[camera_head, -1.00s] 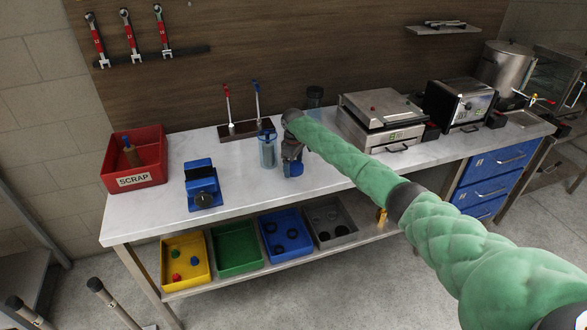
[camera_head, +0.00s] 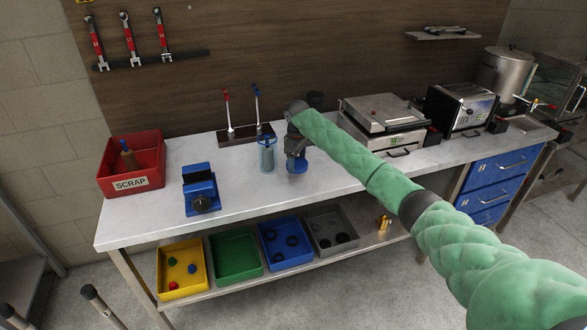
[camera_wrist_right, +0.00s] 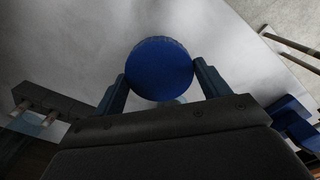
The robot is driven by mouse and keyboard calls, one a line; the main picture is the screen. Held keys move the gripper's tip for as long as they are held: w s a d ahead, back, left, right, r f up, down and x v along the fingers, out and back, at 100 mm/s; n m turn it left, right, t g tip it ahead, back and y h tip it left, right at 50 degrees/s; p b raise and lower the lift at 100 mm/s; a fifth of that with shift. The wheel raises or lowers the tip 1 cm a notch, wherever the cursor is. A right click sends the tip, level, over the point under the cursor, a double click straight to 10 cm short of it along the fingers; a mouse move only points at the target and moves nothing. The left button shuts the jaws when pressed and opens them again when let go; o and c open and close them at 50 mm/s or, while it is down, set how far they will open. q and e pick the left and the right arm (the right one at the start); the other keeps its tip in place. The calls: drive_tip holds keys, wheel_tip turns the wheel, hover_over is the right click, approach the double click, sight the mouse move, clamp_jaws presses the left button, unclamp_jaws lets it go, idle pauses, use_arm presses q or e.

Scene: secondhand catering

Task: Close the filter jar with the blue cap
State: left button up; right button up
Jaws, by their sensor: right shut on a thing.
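The filter jar (camera_head: 267,155), clear with a bluish tint, stands upright on the white worktop. My right gripper (camera_head: 297,163) is just to the right of the jar in the head view. It is shut on the blue cap (camera_head: 297,168), held low near the worktop. In the right wrist view the round blue cap (camera_wrist_right: 160,69) sits between the two fingers of the gripper (camera_wrist_right: 162,84). The cap partly hides a pale round shape below it. Whether the cap touches the worktop I cannot tell. My left gripper is not in view.
A blue device (camera_head: 201,190) and a red scrap bin (camera_head: 132,166) stand left of the jar. A rack with red and blue levers (camera_head: 245,134) is behind it. A press (camera_head: 383,121) stands to the right. Coloured trays fill the lower shelf. The worktop front (camera_head: 240,190) is clear.

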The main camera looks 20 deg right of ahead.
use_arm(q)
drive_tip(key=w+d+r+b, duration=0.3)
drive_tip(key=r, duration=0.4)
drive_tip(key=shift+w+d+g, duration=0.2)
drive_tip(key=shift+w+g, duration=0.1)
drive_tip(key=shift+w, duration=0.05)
use_arm(e)
drive_tip(key=s+d+r, duration=0.3)
drive_tip(key=s+r, duration=0.3)
drive_tip(key=s, duration=0.3)
drive_tip(key=shift+s, duration=0.1)
